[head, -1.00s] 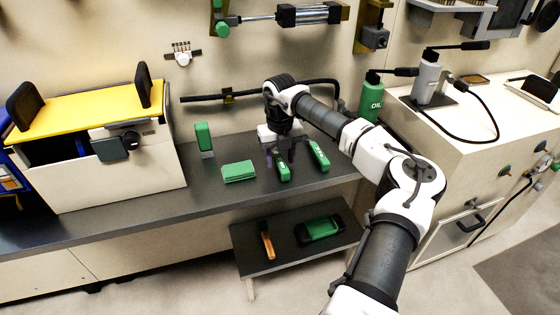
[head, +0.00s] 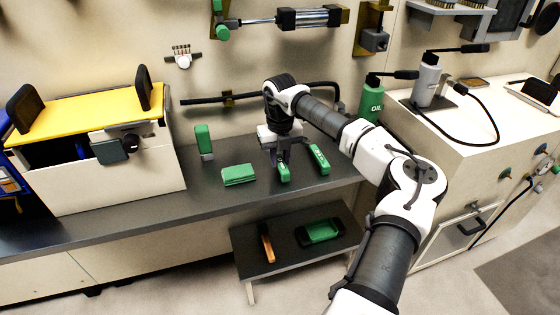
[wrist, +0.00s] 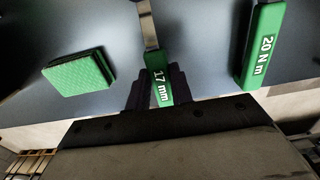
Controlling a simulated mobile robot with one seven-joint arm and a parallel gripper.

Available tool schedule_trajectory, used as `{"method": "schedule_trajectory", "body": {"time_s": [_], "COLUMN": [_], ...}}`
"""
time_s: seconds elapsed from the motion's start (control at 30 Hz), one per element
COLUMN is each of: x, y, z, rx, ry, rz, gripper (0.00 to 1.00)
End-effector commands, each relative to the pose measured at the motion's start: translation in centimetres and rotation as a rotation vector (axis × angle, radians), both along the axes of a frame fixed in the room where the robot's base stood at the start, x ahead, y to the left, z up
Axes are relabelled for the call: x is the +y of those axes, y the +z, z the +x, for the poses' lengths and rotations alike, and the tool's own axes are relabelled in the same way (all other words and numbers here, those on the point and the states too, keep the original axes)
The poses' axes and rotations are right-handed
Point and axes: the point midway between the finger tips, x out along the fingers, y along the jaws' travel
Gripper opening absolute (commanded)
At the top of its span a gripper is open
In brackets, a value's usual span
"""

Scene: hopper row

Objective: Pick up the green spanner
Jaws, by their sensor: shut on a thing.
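A green spanner (wrist: 158,78) with "17 mm" on its handle lies between my gripper's fingers (wrist: 157,90) in the wrist view. Its metal shank runs away from the handle toward the top of that view. In the head view, my gripper (head: 279,160) points down at the dark bench and the green handle (head: 284,173) shows just in front of it. The fingers are shut on the handle. I cannot tell whether the spanner is clear of the bench surface.
A green "20 N m" tool (wrist: 262,45) lies to the right, also in the head view (head: 319,159). A green folded cloth-like pad (head: 238,174) lies left.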

Motion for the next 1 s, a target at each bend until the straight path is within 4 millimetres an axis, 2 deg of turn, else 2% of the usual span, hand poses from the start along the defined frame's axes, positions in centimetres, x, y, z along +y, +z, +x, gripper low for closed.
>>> {"method": "schedule_trajectory", "body": {"time_s": [0.17,0.27,0.5,0.7,0.83,1.0], "x": [0.0,0.0,0.0,0.0,0.0,0.0], "y": [2.7,5.2,12.3,16.7,18.4,19.2], "z": [0.1,0.1,0.1,0.0,0.0,0.0], "rx": [-0.005,-0.006,-0.006,-0.003,-0.002,-0.001], "ry": [0.001,0.001,-0.001,-0.001,0.0,-0.001], "rz": [-0.002,-0.002,-0.002,-0.001,0.0,0.0], "gripper": [0.0,0.0,0.0,0.0,0.0,0.0]}}
